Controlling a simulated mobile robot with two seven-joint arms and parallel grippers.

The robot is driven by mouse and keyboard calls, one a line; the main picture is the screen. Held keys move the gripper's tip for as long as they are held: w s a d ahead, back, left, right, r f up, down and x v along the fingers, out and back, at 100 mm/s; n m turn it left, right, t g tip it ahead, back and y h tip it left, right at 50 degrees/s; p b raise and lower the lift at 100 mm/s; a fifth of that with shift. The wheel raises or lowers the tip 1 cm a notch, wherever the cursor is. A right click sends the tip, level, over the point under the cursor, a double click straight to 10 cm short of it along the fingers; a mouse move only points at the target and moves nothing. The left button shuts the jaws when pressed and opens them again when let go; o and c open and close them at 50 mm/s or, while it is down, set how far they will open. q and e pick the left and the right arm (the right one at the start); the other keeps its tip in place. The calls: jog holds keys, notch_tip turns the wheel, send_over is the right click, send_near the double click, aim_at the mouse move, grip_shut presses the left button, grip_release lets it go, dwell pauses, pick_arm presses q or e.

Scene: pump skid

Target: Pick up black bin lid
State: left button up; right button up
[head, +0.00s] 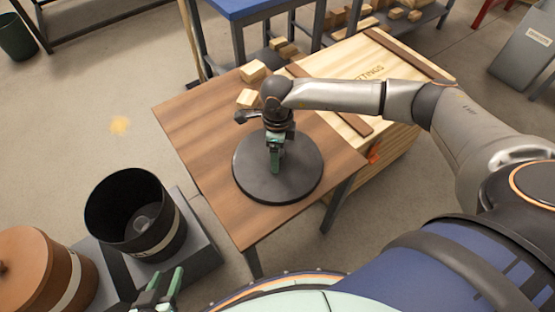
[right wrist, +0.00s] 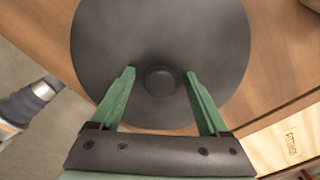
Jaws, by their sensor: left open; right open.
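The black bin lid (head: 250,180) is a round dark disc lying flat on the brown wooden table (head: 195,125). In the right wrist view the lid (right wrist: 160,30) has a small round knob (right wrist: 160,81) at its middle. My right gripper (head: 275,170) is above the lid's middle, pointing down. In the right wrist view its green fingers (right wrist: 160,78) are open, one on each side of the knob; I cannot tell how far down they reach. The black bin (head: 115,200) stands open left of the table. My left gripper (head: 163,284) is open and empty at the bottom edge.
A brown lidded bin (head: 25,262) stands beside the black bin. Wood blocks (head: 250,97) lie at the table's far edge. A wooden crate (head: 345,65) stands against the table's right side, under my right arm. A blue-topped bench (head: 245,6) is behind.

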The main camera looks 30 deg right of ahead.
grip_shut()
dwell(0.5)
jog(key=shift+r, duration=0.15)
